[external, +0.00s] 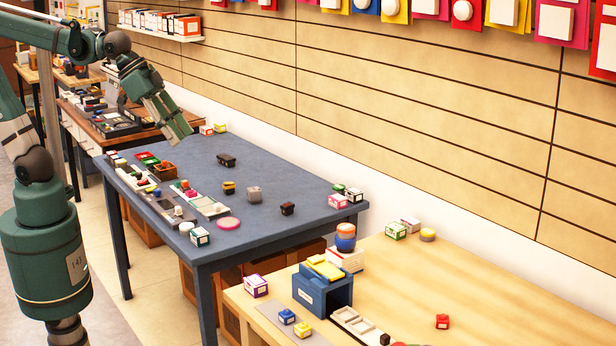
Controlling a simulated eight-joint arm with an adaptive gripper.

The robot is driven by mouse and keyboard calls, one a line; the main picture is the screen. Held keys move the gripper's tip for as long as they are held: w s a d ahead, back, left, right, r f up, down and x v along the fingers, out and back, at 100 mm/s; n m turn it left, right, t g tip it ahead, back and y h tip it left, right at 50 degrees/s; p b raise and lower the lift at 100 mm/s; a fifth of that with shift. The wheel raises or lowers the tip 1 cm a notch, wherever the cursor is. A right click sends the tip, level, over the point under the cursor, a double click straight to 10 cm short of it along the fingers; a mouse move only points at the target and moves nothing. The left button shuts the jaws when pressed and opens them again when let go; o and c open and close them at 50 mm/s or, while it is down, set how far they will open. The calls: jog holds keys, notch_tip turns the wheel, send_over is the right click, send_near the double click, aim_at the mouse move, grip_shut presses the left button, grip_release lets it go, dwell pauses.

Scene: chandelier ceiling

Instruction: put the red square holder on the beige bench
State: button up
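The beige bench (520,305) fills the lower right of the external view. A small red square piece (442,321) sits alone on its top. Other small red pieces lie on the blue-grey table, one flat and red (146,157) near the far left corner and one (190,193) on a light tray. I cannot tell which of these is the red square holder. My gripper (182,133) points down and to the right above the far left part of the blue-grey table. It is too small to tell whether its fingers are open or shut, and I see nothing held in it.
The blue-grey table (285,175) carries trays, small boxes and a pink disc (227,223). A blue box-shaped holder (322,292) and a white tray (360,326) stand on the bench's left part. The bench's right part is mostly clear. A panelled wall runs behind both.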

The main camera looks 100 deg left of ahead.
jog(key=s+a+f, duration=0.1)
jog(key=s+f, duration=0.7)
jog(key=s, duration=0.4)
jog(key=shift+s+a, duration=0.15)
